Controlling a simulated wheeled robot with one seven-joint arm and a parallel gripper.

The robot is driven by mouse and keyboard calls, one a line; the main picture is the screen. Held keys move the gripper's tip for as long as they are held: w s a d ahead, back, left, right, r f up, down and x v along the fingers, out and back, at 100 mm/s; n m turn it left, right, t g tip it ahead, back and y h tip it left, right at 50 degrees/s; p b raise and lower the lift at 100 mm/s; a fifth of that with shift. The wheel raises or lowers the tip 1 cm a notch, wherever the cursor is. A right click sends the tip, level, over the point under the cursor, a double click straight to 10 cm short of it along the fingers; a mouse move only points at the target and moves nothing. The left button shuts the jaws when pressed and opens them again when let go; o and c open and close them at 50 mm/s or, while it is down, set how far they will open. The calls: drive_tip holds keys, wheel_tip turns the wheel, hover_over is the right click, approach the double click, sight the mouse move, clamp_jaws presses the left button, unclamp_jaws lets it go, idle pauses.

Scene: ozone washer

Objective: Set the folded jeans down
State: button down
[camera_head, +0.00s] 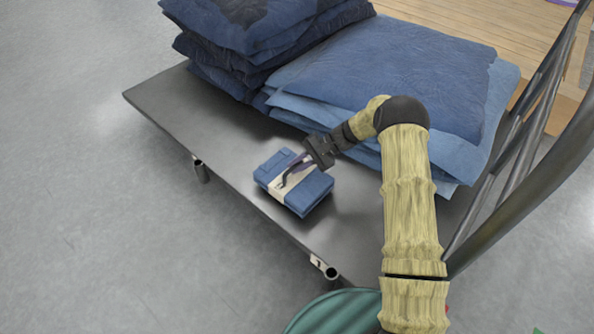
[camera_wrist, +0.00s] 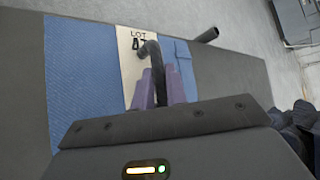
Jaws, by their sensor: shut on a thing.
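The folded jeans (camera_head: 310,192) are a small blue bundle with a cream paper band (camera_head: 284,187) around the middle. They are at the near edge of the grey cart platform (camera_head: 230,160); I cannot tell whether they touch it or are slightly above it. In the wrist view the jeans (camera_wrist: 85,65) fill the upper left, and the band reads "LOT" with a partly covered number. My gripper (camera_head: 300,163) is over the bundle. Its purple fingers (camera_wrist: 161,88) are shut on a dark curved handle-like piece (camera_wrist: 149,55) arching over the band.
Large blue denim stacks stand behind the jeans: a dark one (camera_head: 240,40) at the back left and a wide one (camera_head: 390,75) at the back right. Metal rails (camera_head: 520,160) rise at the right. Bare platform lies left of the jeans. A green round thing (camera_head: 335,315) is below.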

wheel_tip(320, 180, down, 2)
drive_tip(key=shift+b, duration=0.35)
drive_tip(key=shift+a+r, duration=0.1)
drive_tip(key=shift+r, duration=0.05)
drive_tip(key=c, duration=1.4)
unclamp_jaws()
drive_tip(key=shift+f, duration=0.2)
drive_tip(key=shift+r, duration=0.15)
drive_tip(key=shift+w+d+r+p, duration=0.1)
drive_tip(key=shift+d+r+p, duration=0.1)
drive_tip(key=shift+d+p, duration=0.1)
drive_tip(key=p+v, duration=0.5)
drive_tip(key=v, duration=0.6)
drive_tip(key=shift+d+r, duration=0.1)
